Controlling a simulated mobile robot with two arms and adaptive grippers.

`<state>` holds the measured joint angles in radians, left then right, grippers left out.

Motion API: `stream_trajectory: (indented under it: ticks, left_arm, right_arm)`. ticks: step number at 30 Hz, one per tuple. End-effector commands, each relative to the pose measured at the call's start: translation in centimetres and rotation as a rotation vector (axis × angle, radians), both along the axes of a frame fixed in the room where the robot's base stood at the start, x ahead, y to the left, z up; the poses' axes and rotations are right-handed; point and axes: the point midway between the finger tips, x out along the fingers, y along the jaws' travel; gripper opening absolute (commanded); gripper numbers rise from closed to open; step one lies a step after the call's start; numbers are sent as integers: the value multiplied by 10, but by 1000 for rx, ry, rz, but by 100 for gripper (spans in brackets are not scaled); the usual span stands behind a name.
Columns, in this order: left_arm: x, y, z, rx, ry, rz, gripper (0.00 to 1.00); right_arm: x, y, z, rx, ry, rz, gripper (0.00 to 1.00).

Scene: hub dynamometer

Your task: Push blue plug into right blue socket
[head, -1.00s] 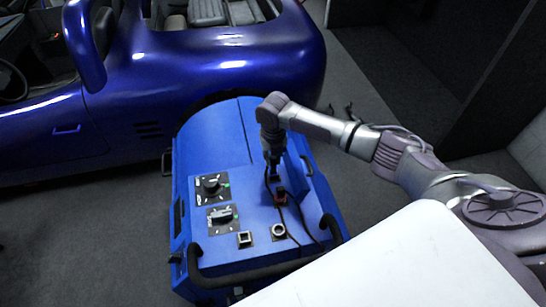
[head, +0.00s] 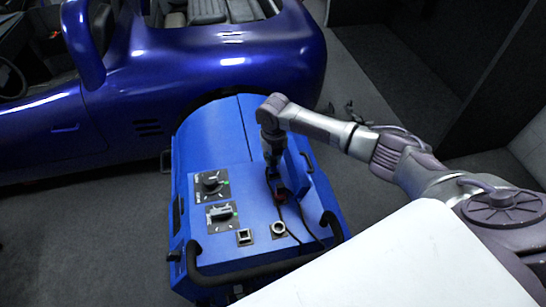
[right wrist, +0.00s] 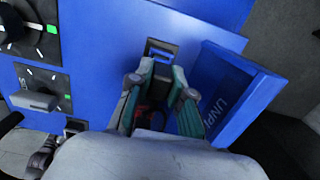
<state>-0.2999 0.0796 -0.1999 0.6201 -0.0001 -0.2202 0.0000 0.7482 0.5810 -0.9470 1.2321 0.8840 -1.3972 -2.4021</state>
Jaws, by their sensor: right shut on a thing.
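My right gripper (head: 276,178) points down over the right part of the blue machine's top panel (head: 245,185). In the right wrist view its two green-padded fingers (right wrist: 160,84) are closed in around a thing, taken to be the blue plug, that is mostly hidden between them. A blue socket with a dark frame (right wrist: 161,47) shows just beyond the fingertips. Whether the plug touches it cannot be told. A dark and red part (head: 282,193) with a black cable shows just below the gripper in the head view. My left gripper is out of view.
A raised blue plate (right wrist: 238,95) with lettering stands close to the right of the fingers. Two knobs (head: 211,184) (head: 221,213) sit to the left on the panel. Black cables (head: 300,220) run toward the front handle (head: 255,271). A blue car (head: 190,70) stands behind.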

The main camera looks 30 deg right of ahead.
Motion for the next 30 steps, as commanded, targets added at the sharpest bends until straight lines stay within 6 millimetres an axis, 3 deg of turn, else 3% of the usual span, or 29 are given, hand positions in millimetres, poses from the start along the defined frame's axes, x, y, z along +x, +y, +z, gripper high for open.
stream_trajectory:
  ticks: [14, 15, 20, 30]
  left_arm:
    - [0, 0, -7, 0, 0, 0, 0]
    - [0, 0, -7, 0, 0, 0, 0]
    - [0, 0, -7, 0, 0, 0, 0]
    - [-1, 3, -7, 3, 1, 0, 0]
  right_arm:
    - [0, 0, -10, 0, 0, 1, 0]
    - [0, 0, -10, 0, 0, 1, 23]
    - [0, 0, -10, 0, 0, 0, 49]
    - [0, 0, -7, 1, -1, 0, 49]
